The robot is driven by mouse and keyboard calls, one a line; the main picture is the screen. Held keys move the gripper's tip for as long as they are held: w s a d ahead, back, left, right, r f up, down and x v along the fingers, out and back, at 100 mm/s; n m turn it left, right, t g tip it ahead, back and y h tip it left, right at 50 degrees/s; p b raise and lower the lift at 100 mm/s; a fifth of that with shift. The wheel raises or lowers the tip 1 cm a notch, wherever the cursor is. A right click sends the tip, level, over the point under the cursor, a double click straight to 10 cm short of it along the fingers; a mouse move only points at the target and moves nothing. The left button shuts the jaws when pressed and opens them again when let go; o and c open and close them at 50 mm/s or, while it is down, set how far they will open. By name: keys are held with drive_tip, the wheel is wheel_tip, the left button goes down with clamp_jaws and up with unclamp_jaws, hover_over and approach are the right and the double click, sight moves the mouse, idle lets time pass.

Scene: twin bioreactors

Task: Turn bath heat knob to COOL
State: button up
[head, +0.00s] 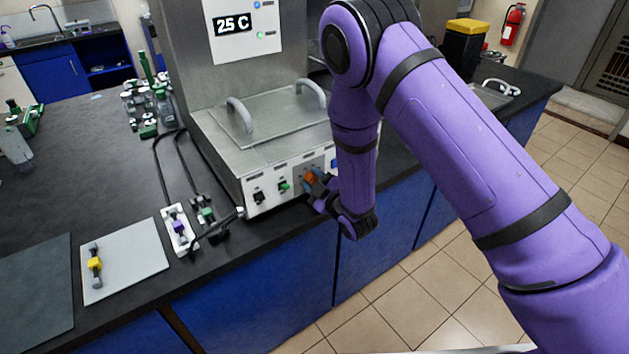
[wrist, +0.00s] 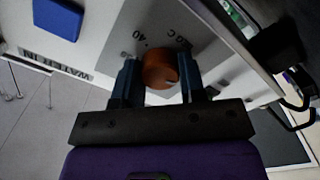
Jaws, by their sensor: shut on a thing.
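The bath heat knob is an orange-brown round knob (wrist: 160,70) on the grey front plate of the steel bath (head: 265,130). It also shows small in the head view (head: 310,177), partly covered by my gripper. My gripper (wrist: 158,82) is shut on the knob, with one blue finger on each side of it. The plate around the knob carries printed marks, of which "40" and a "C" can be read in the wrist view. Which mark the knob points to cannot be told. The display (head: 233,24) above the bath reads 25 C.
On the same front panel are a black switch (head: 258,197), a green switch (head: 284,186) and a blue part (wrist: 58,18). A white board with a yellow valve (head: 95,264) lies on the dark bench at left. The aisle floor in front is clear.

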drive_tip(key=shift+n, duration=0.9)
drive_tip(key=o, duration=0.9)
drive_tip(key=v, duration=1.1)
drive_tip(key=shift+w, duration=0.1)
